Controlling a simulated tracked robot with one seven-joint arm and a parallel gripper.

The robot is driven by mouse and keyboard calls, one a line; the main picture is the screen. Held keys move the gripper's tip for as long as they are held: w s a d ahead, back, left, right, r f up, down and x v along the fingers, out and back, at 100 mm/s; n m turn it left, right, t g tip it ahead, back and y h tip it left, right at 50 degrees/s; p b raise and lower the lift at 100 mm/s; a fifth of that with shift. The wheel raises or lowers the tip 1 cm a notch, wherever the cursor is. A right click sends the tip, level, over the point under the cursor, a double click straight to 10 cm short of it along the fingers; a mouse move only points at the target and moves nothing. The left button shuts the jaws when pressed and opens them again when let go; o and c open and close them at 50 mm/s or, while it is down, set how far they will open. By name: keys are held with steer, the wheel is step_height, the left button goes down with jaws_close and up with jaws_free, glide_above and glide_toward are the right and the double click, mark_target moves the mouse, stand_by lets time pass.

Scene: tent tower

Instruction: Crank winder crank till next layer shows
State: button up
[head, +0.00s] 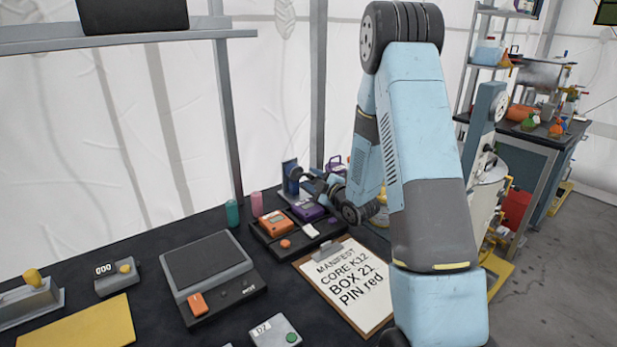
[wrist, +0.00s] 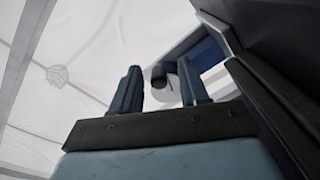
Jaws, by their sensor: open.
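A blue upright piece (head: 289,178), which looks like the winder, stands at the back of the dark table in the head view. My gripper (head: 300,173) reaches it from the right, and my arm covers much of that area. In the wrist view my gripper (wrist: 158,88) is open, with its two blue fingers apart. A dark rounded knob (wrist: 159,73), likely the crank handle, shows between the fingertips against a pale round part. I cannot tell whether the fingers touch it. A blue panel (wrist: 208,56) stands just behind, to the right. No layer is readable.
A black tray (head: 268,238) with orange and purple devices lies below my gripper. A teal cylinder (head: 232,213) and a pink cylinder (head: 257,204) stand left of the tray.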

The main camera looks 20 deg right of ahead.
steer(key=v, duration=1)
steer(key=shift+d, duration=0.1)
steer(key=w+d+r+m+g+h, duration=0.2)
steer(key=w+m+g+h, duration=0.1)
steer(key=w+h, duration=0.15)
steer(key=w+d+r+m+g+h, duration=0.2)
steer(key=w+d+m+g+h, duration=0.1)
steer(key=w, duration=0.2)
steer(key=s+a+r+m+g+y, duration=0.2)
steer(key=s+a+r+m+g, duration=0.35)
steer(key=a+r, duration=0.4)
steer(key=shift+g, duration=0.25)
steer(key=x, duration=0.8)
steer(key=w+d+x, duration=0.1)
steer(key=x, duration=0.3)
steer(key=shift+d, duration=0.1)
steer(key=shift+c, duration=0.4)
